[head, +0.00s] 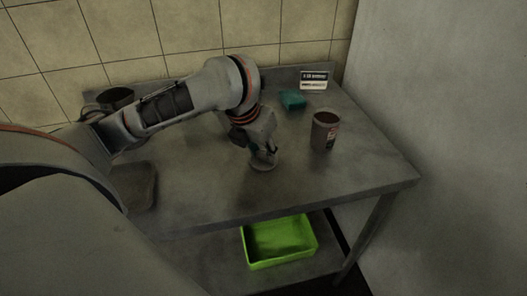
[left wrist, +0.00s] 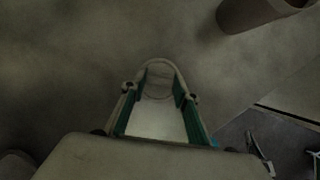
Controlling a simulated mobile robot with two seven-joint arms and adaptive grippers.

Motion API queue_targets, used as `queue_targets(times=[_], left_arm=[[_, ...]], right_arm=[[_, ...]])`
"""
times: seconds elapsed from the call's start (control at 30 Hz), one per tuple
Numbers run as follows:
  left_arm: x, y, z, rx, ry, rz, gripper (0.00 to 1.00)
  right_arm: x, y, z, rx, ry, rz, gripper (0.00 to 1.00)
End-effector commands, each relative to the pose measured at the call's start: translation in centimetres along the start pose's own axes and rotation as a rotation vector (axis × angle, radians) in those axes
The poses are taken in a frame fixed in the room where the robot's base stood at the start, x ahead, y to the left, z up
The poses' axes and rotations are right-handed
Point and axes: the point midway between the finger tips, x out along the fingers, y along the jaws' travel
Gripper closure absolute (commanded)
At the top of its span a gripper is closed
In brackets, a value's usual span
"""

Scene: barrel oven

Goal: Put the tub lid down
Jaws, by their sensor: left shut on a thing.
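The tub lid (head: 264,165) is a flat grey disc low at the tabletop. Its round rim (left wrist: 160,65) shows between the fingers in the left wrist view. My left gripper (head: 263,152) points down at it and is shut on it. Its teal-sided fingers (left wrist: 160,96) stand on either side of the lid. I cannot tell whether the lid touches the table. An open brown tub (head: 325,131) with a label stands upright to the right, apart from the gripper. It also shows in the left wrist view (left wrist: 250,12). My right gripper is not in the head view.
The metal table (head: 215,190) has clear room around the lid. A teal block (head: 292,99) and small sign (head: 314,80) stand at the back. A shallow tray (head: 136,183) and dark pot (head: 117,97) are at left. A green bin (head: 280,242) is on the lower shelf.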

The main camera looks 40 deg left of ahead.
Motion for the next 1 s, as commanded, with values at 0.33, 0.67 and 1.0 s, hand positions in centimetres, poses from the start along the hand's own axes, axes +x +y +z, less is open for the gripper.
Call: queue_targets(times=[0.33,0.67,1.0], left_arm=[[0.2,0.0,-0.1,-0.001,0.000,0.000,0.53],[0.0,0.0,0.0,0.000,-0.001,0.000,0.53],[-6.2,0.1,0.6,0.000,-0.013,0.003,0.53]], right_arm=[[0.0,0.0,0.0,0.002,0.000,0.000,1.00],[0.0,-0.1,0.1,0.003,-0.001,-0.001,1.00],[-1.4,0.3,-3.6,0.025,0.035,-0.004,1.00]])
